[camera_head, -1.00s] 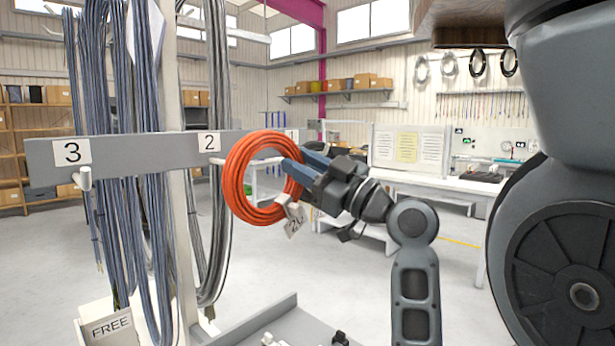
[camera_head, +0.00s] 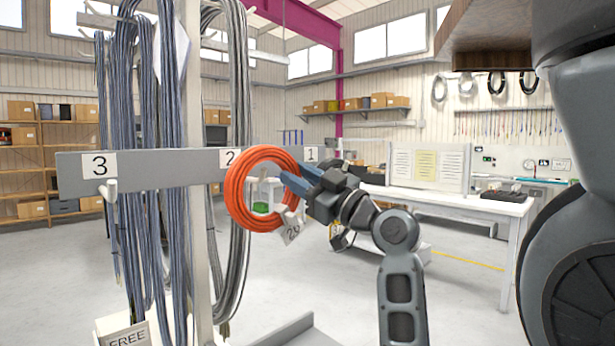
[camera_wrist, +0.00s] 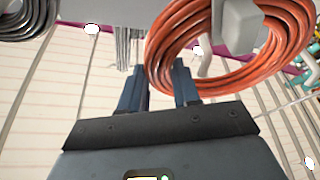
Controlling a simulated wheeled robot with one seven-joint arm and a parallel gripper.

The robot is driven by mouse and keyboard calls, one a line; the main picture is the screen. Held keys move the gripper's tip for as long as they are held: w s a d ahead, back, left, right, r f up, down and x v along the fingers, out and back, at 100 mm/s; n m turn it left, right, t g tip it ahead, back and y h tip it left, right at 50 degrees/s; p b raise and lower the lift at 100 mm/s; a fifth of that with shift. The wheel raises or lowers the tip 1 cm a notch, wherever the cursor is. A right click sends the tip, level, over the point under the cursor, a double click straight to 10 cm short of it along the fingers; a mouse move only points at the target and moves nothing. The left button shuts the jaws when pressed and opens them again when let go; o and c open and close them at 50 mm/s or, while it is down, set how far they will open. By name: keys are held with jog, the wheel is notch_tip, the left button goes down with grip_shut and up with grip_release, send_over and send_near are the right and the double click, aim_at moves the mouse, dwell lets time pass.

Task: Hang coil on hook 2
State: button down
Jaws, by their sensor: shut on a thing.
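The orange coil (camera_head: 236,200) hangs in my gripper (camera_head: 287,178), which is shut on its right side in the head view. A tag (camera_head: 292,232) dangles from its lower right. In the wrist view the coil (camera_wrist: 168,50) fills the upper right, its strand between my fingers. The grey hook rail (camera_head: 135,174) carries labels 3, 2 and 1. The coil overlaps the rail and the right edge of label 2 (camera_head: 228,158). Hook 2 is not clear in the head view, and I cannot tell whether the coil touches it.
Blue-grey cable bundles (camera_head: 170,230) hang on the left, and a grey bundle (camera_head: 241,90) hangs behind the coil. Hook 3 (camera_head: 109,189) is bare at its front. A white post (camera_head: 192,80) stands behind the rail. A FREE sign (camera_head: 127,337) is at lower left.

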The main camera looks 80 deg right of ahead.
jog(key=w+d+f, duration=0.1)
jog(key=w+b, duration=0.1)
jog(key=w+d+f+b, duration=0.1)
jog(key=w, duration=0.1)
jog(key=shift+w+d+f, duration=0.1)
jog(key=shift+d+f, duration=0.2)
jog(key=shift+f, duration=0.05)
dwell(0.4)
dwell(0.4)
jog(key=c, duration=0.7)
grip_release()
jog(key=shift+c, duration=0.2)
jog(key=o, duration=0.6)
jog(key=shift+o, duration=0.2)
